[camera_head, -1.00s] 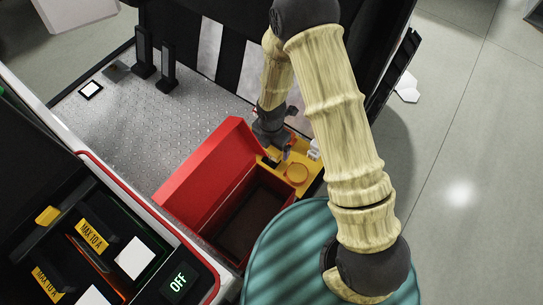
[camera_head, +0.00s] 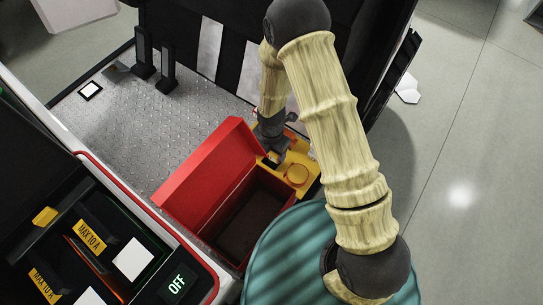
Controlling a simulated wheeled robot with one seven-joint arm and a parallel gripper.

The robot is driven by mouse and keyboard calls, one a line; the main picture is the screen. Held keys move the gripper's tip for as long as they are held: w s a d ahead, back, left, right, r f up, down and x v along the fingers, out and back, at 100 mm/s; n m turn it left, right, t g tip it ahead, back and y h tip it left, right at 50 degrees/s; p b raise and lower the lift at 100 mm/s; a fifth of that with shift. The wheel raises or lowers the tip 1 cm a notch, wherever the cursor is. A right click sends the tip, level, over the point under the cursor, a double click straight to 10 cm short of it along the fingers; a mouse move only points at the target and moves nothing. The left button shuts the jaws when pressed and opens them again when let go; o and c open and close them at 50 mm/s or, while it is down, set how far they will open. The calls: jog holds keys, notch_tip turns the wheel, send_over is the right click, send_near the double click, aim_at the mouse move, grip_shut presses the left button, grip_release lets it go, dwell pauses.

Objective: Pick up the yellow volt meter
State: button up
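The yellow volt meter (camera_head: 298,175) shows a round yellow dial and a dark patch on its face. It sits at the right end of the open red box, on the metal plate side. My gripper (camera_head: 271,156) points down at the far left part of the meter, at or just above its face. The dark gripper body hides part of the meter. The fingertips are too small and dark to tell whether they are open or closed, or whether they touch the meter.
The open red toolbox (camera_head: 212,165) has its lid raised and a dark, empty-looking inside. Two black posts (camera_head: 168,68) rise from the metal plate (camera_head: 120,125), which has free room. A teal ribbed drum (camera_head: 290,255) is at bottom.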

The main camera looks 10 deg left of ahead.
jog(key=shift+c, duration=0.8)
notch_tip(320, 180, up, 10)
jog(key=p, duration=0.2)
jog(key=shift+p, duration=0.35)
